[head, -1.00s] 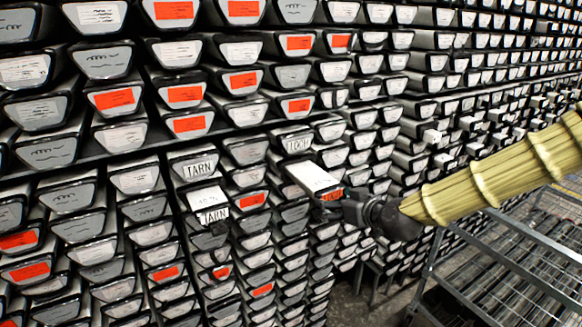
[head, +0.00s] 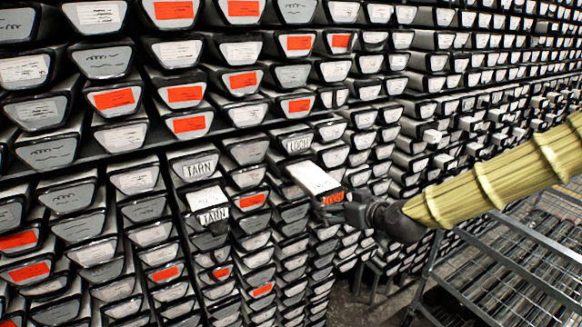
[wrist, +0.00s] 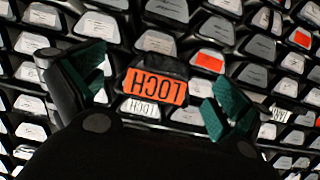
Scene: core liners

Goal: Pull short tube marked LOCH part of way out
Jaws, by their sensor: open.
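A tube with an orange LOCH label (head: 333,199) sticks out of the rack, its pale top showing. In the wrist view the orange label (wrist: 155,87) is upside down and lies between my fingers. My gripper (head: 345,212) is open at the tube's outer end. In the wrist view its green-padded fingers (wrist: 156,88) stand spread on either side, with gaps visible beside the label. Another tube, with a white LOCH label (head: 297,143), sits further back above it; that label also shows in the wrist view (wrist: 140,108).
Tubes marked TARN (head: 200,168) stand to the left, the lower one (head: 212,215) sticking out. Close rows of tubes fill the rack around. A grey metal frame (head: 480,265) stands at right, under my arm.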

